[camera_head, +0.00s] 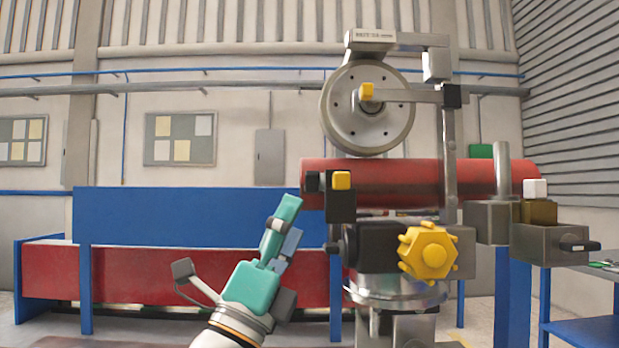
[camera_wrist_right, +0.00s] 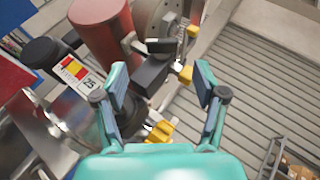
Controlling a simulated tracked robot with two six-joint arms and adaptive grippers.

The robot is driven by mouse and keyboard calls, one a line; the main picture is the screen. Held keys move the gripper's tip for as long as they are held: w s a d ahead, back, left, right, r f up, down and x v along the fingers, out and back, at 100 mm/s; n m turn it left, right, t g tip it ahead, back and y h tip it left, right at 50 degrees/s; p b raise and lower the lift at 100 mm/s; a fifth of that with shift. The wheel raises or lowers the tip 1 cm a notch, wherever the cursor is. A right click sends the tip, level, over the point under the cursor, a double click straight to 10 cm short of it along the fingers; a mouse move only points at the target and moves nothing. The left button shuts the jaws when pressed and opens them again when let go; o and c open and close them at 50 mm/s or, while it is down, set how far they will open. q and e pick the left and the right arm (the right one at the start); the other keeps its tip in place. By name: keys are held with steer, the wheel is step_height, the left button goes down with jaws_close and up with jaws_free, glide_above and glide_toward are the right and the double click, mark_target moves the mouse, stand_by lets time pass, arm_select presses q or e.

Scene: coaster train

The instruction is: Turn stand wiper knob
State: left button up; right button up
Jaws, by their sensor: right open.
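The machine stand carries several yellow parts; I cannot tell which one is the wiper knob. A large lobed yellow knob (camera_head: 428,253) sits on the front, and it also shows in the right wrist view (camera_wrist_right: 160,131). A small yellow block (camera_head: 342,180) on a black bracket (camera_head: 341,205) sits above left of it. Another yellow block (camera_head: 367,91) is at the wheel's hub. My right gripper (camera_head: 284,234) is open and empty, left of the bracket. In the right wrist view, a yellow block (camera_wrist_right: 186,74) appears between its spread fingers (camera_wrist_right: 160,85), apart from both. My left gripper is out of view.
A red cylinder (camera_head: 400,178) runs across the stand below the grey wheel (camera_head: 340,118). A white-topped block (camera_head: 535,188) and a grey box (camera_head: 550,242) stick out at right. A blue and red bench (camera_head: 190,230) stands behind. Open air lies left of my gripper.

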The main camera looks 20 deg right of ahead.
mark_target(310, 185)
steer(key=p+x, duration=0.2)
steer(key=x, duration=0.6)
steer(key=shift+p, duration=0.3)
steer(key=shift+s+a, duration=0.1)
steer(key=c, duration=1.2)
steer(key=shift+o, duration=0.2)
steer(key=shift+r+n+y, duration=0.2)
steer(key=shift+n+y, duration=0.8)
steer(key=shift+y, duration=0.1)
steer(key=shift+r+n+y+p, duration=0.1)
steer(key=shift+n+y+p, duration=0.35)
steer(key=shift+y, duration=0.25)
steer(key=shift+r+n+y+p, duration=0.1)
steer(key=shift+n+y+p, duration=0.9)
steer(key=shift+y, duration=0.2)
steer(key=shift+p, duration=0.35)
steer(key=shift+f+n+y, duration=0.25)
steer(key=shift+f+y, duration=0.05)
steer(key=shift+f, duration=0.1)
